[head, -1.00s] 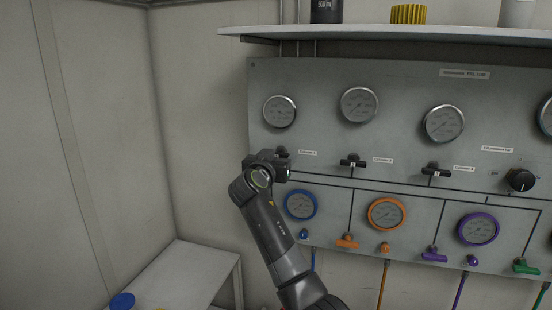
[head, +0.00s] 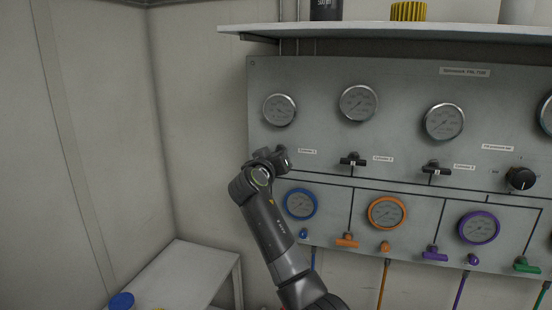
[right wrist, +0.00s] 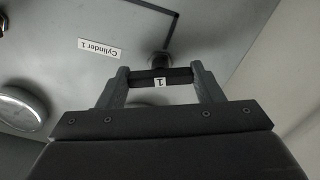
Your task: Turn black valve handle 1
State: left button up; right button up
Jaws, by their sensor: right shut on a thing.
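Black valve handle 1 (right wrist: 146,79) is a short black bar with a white "1" tag, on a stem from the grey panel. In the right wrist view it lies across between the two fingers of my right gripper (right wrist: 160,74), which is shut on its ends. In the head view my right gripper (head: 281,160) is at the panel's left side below the upper left gauge (head: 280,110), and it hides the handle. The "Cylinder 1" label (right wrist: 100,49) is beside the handle. My left gripper is out of view.
Black handles 2 (head: 353,161) and 3 (head: 436,169) stand to the right, with a black knob (head: 520,179) beyond. Coloured gauges and valves sit below, including a blue-rimmed gauge (head: 300,204) close to my arm. A shelf (head: 390,35) juts out above.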

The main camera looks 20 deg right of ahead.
jog(key=shift+n+p, duration=1.65)
jog(key=shift+n, duration=3.95)
jog(key=shift+f, duration=0.1)
jog(key=o, duration=1)
